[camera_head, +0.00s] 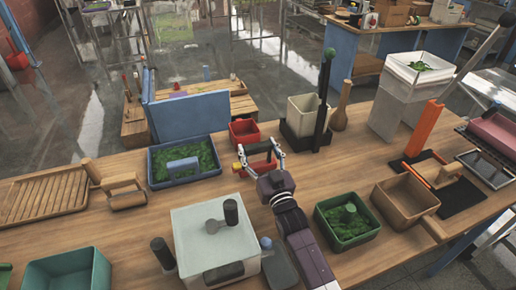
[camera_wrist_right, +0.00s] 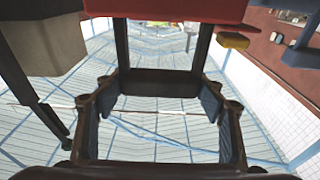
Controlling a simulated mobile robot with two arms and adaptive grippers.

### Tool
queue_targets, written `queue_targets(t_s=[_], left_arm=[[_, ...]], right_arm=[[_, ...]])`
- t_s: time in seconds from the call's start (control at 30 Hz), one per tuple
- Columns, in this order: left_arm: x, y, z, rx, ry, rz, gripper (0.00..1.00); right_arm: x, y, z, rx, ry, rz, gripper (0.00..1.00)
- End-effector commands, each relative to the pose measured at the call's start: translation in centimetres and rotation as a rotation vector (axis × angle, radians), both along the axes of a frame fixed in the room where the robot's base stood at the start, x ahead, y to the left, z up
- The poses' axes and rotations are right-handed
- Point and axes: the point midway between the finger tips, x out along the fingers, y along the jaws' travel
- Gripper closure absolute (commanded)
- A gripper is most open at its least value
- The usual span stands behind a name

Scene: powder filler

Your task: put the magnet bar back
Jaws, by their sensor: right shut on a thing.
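My right gripper (camera_head: 260,157) reaches up from the front over the middle of the wooden table and is shut on a small red piece with a yellow end (camera_head: 241,163), which looks like the magnet bar. In the right wrist view, the red piece (camera_wrist_right: 180,12) crosses the top beyond the gripper (camera_wrist_right: 160,105), with its yellow end (camera_wrist_right: 233,41) at the right. The fingers hide much of it in the head view. I cannot tell whether it touches the table. My left gripper is not in view.
A red box (camera_head: 244,126) stands just behind the gripper. A blue-rimmed tray (camera_head: 152,181) with green material is to the left. A dark holder (camera_head: 297,139) with a pale cup stands to the right. A white-topped device (camera_head: 190,233) and a green tray (camera_head: 322,222) are nearer the front.

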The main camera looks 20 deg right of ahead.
Motion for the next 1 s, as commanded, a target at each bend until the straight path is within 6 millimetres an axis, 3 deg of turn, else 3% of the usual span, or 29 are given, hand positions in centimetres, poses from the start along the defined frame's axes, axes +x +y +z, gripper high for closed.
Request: queue_targets(t_s=[0.13, 0.17, 0.3, 0.6, 0.77, 0.83, 1.0], left_arm=[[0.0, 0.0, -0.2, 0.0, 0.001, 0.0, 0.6], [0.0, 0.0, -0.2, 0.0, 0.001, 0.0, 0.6], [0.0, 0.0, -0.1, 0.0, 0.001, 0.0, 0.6], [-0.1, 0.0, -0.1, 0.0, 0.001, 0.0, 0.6], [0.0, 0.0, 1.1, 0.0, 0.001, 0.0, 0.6], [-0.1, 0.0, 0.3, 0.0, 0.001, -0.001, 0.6], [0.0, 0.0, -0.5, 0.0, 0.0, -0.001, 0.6]], right_arm=[[0.0, 0.0, 0.0, 0.0, -0.004, 0.0, 0.89], [0.0, 0.0, -0.2, 0.0, -0.001, 0.0, 0.35], [0.0, 0.0, -0.2, 0.0, -0.001, 0.0, 0.19], [0.0, 0.0, 0.0, 0.0, -0.001, 0.0, 0.19], [0.0, 0.0, 1.5, 0.0, -0.002, 0.0, 0.19], [-1.1, 0.0, 0.5, 0.0, 0.003, 0.0, 0.19], [-4.1, -0.1, 0.0, 0.001, 0.001, 0.0, 0.19]])
